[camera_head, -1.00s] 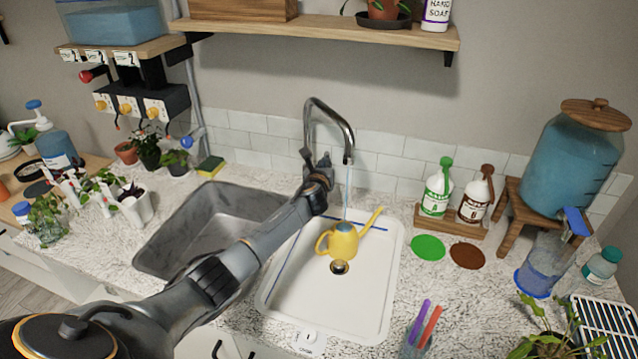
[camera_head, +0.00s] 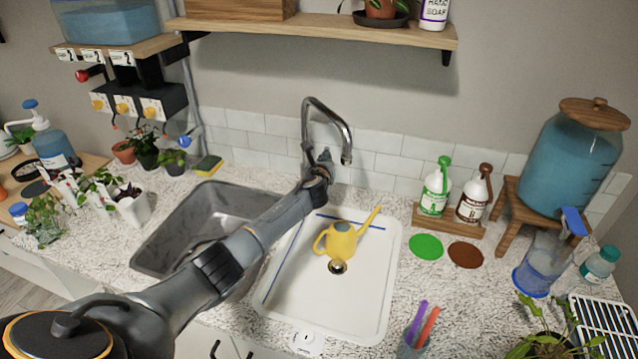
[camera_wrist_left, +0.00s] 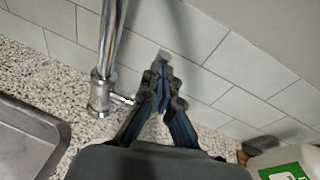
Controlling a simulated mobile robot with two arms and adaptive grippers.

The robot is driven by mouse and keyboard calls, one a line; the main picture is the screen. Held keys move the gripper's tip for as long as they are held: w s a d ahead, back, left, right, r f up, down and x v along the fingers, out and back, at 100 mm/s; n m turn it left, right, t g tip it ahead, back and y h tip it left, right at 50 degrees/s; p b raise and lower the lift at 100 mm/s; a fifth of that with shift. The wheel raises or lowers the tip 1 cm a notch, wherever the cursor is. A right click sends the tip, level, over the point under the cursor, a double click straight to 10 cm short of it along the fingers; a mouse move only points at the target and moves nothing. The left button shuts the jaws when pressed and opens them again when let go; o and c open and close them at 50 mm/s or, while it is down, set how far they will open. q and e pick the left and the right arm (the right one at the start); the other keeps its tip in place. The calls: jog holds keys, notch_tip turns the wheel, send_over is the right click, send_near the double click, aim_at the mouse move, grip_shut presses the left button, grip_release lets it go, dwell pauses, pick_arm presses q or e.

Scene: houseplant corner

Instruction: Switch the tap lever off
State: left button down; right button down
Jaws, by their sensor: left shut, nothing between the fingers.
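The chrome tap (camera_head: 309,118) stands behind the sinks, its spout curving over the white basin. No water stream shows below the spout. In the left wrist view the tap body (camera_wrist_left: 102,92) has a short side stub (camera_wrist_left: 122,99) that reaches toward my fingers. My left gripper (camera_head: 326,155) is beside the tap's base, to its right; in the left wrist view it (camera_wrist_left: 161,68) is shut with nothing between the fingers. The lever is mostly hidden by the gripper, so I cannot tell its full position or whether they touch. A yellow watering can (camera_head: 341,240) sits in the white basin.
A grey sink (camera_head: 160,246) lies left of the white basin (camera_head: 386,275). Two pump bottles stand on a wooden tray (camera_head: 436,226) to the right, with a water dispenser (camera_head: 570,160) beyond. A wooden shelf (camera_head: 320,36) hangs above the tap.

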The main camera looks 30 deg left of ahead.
pick_arm(q)
jog(key=v, duration=1.2)
jog(key=shift+f, duration=0.1)
dwell(0.4)
